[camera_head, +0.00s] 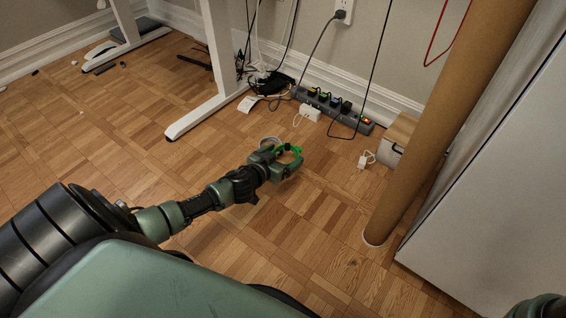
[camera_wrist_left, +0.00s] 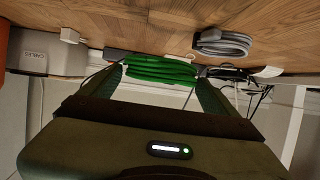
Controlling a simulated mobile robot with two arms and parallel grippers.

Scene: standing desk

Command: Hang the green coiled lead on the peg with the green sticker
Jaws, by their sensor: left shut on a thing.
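The green coiled lead (camera_head: 297,150) is a bright green loop in my left gripper (camera_head: 284,162), above the wood floor in the head view. In the left wrist view the lead (camera_wrist_left: 160,71) shows as stacked green turns between the two fingers, which are shut on it. The lead looks clear of the floor, but its height is hard to tell. No peg and no green sticker show in either view. A small dark green part of my body shows at the bottom right of the head view, but no right gripper shows.
A grey coiled cable (camera_wrist_left: 222,44) lies on the floor near the gripper. Beyond are a power strip (camera_head: 360,124), white adapters (camera_head: 310,112) and a cable box (camera_wrist_left: 45,61). A brown column (camera_head: 425,130) and white panel (camera_head: 490,190) stand right; a desk leg (camera_head: 218,50) stands behind.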

